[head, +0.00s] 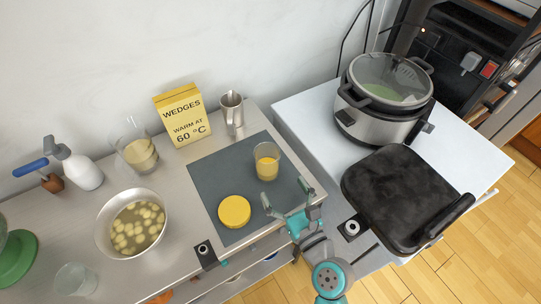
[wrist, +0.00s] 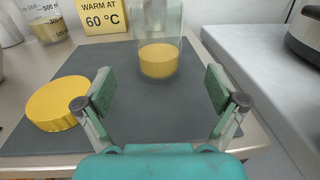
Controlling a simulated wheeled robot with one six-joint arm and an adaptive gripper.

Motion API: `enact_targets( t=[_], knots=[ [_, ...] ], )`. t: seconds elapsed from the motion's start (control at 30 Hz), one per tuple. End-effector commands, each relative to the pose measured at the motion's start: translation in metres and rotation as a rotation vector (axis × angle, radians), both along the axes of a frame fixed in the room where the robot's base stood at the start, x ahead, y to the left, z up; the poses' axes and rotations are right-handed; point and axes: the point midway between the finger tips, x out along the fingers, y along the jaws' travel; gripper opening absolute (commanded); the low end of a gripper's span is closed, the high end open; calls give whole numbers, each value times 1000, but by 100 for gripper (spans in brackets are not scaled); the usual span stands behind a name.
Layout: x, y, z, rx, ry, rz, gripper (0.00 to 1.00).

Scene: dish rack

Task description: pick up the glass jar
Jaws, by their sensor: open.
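The glass jar (head: 266,162) is clear, with yellow contents in its lower part. It stands upright on the dark grey mat (head: 210,181), toward the mat's right side. In the wrist view the jar (wrist: 158,60) is straight ahead, beyond the fingertips and between their lines. My gripper (head: 287,196) is open and empty, on the near side of the jar and apart from it. Its two green-padded fingers show in the wrist view (wrist: 159,90). The jar's top is cut off by the wrist view's upper edge.
A yellow round lid (head: 234,211) lies on the mat, left of my gripper. A yellow box (head: 182,115), a metal pitcher (head: 232,108) and a measuring beaker (head: 138,153) stand behind. A bowl (head: 132,222) is at left. A slow cooker (head: 384,100) stands on the right counter.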

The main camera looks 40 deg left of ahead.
Motion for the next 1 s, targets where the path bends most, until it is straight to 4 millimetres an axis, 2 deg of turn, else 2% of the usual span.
enact_targets(
  t=[0.3,0.57,0.8,1.0],
  knots=[
    [20,39,1,4,0,3,95],
    [27,54,1,2,1,2,95],
    [41,84,2,2,0,2,95],
    [47,96,2,1,0,1,95]
  ],
)
